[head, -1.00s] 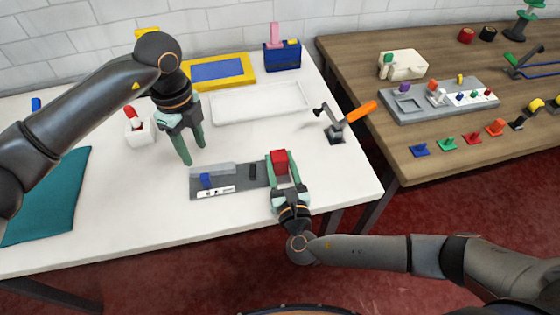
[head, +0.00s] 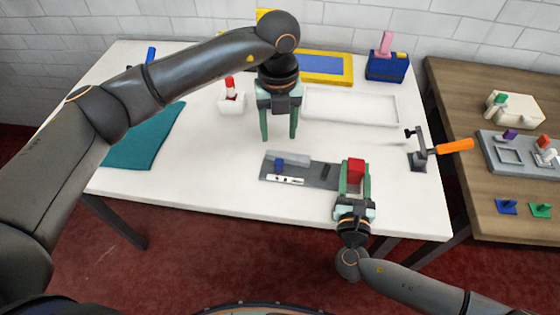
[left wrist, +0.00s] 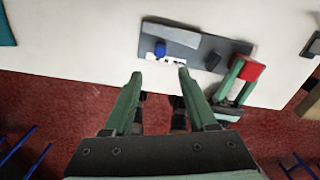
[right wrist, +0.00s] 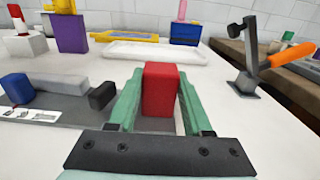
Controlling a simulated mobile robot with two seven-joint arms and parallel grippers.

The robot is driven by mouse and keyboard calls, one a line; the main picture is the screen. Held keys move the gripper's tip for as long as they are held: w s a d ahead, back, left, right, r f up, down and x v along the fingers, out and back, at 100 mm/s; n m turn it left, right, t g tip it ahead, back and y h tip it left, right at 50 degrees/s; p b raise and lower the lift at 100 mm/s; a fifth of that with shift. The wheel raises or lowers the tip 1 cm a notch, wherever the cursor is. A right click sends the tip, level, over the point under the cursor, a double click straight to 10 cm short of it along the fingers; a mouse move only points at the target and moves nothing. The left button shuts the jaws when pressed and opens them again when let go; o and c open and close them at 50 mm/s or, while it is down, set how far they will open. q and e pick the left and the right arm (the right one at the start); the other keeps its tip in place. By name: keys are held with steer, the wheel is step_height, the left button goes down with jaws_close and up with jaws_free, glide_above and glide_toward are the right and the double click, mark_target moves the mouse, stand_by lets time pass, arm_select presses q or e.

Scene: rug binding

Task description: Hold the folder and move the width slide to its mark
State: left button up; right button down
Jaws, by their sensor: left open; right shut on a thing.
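The folder is a grey plate (head: 310,182) with a raised grey bar, near the table's front edge. A blue knob (head: 279,163), apparently the width slide, sits at its left part and also shows in the left wrist view (left wrist: 160,48). A white marked strip (head: 286,180) lies in front of it. A small dark block (right wrist: 103,95) stands further right on the plate. My right gripper (head: 356,165) is shut on the red block (right wrist: 160,90) at the folder's right end. My left gripper (head: 279,139) is open and empty, above and behind the blue knob.
A white tray (head: 350,122) lies behind the folder. A clamp with an orange handle (head: 455,146) stands to the right. A white holder with a red-topped item (head: 231,102) and a teal cloth (head: 145,140) are to the left. The white table between is clear.

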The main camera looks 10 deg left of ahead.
mark_target(279, 162)
arm_select(q)
step_height(279, 162, down, 12)
steer(key=m, duration=0.3)
steer(key=shift+r, duration=0.1)
stand_by(0.4)
jaws_close()
stand_by(0.4)
stand_by(1.0)
